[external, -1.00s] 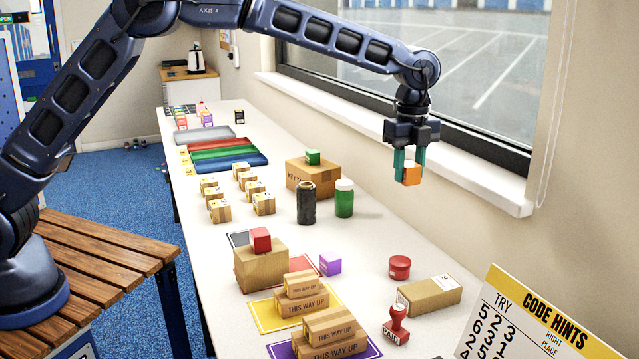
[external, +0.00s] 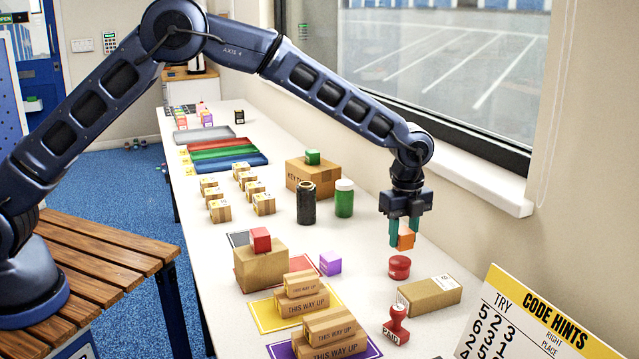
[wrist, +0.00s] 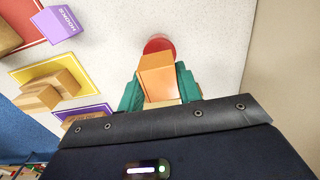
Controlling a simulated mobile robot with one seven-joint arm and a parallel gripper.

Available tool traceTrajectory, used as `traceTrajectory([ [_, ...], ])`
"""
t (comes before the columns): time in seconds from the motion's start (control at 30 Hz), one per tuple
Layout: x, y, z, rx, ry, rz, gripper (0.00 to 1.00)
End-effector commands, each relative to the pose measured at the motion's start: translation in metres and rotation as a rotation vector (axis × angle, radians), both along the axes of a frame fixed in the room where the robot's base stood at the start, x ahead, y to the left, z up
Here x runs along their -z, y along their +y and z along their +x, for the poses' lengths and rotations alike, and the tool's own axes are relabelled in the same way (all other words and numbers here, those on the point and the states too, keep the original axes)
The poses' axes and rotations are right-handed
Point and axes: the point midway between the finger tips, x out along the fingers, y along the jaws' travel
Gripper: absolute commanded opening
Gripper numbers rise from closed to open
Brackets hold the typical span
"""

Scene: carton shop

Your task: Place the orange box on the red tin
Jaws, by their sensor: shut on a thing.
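The orange box (external: 405,241) is between the teal fingers of my gripper (external: 405,234), which is shut on it. The red tin (external: 399,267) stands on the white table just below the box in the external view. In the wrist view the orange box (wrist: 158,76) covers part of the red tin (wrist: 158,44), whose far edge shows beyond it. A small gap seems to lie between box and tin, but I cannot tell exactly how large.
A long carton (external: 430,297) and a red stamp (external: 397,325) stand close in front of the tin. A purple box (external: 330,263) is to its left. A green jar (external: 344,198) and a black jar (external: 306,203) stand farther back. The wall and window sill are at the right.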

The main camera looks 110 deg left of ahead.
Motion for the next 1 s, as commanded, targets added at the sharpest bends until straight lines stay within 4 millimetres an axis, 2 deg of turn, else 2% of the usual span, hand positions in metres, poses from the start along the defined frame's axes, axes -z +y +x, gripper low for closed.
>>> traceTrajectory([
  [0.23, 0.033, -0.001, 0.0, 0.001, 0.002, -0.001, 0.08],
  [0.63, 0.038, 0.0, 0.0, 0.0, 0.001, -0.001, 0.08],
  [0.67, 0.038, 0.0, 0.0, 0.0, 0.001, -0.001, 0.36],
  [0.77, 0.038, 0.0, 0.0, 0.0, 0.001, -0.001, 0.56],
  [1.0, 0.038, 0.0, 0.0, 0.0, 0.001, -0.001, 0.56],
])
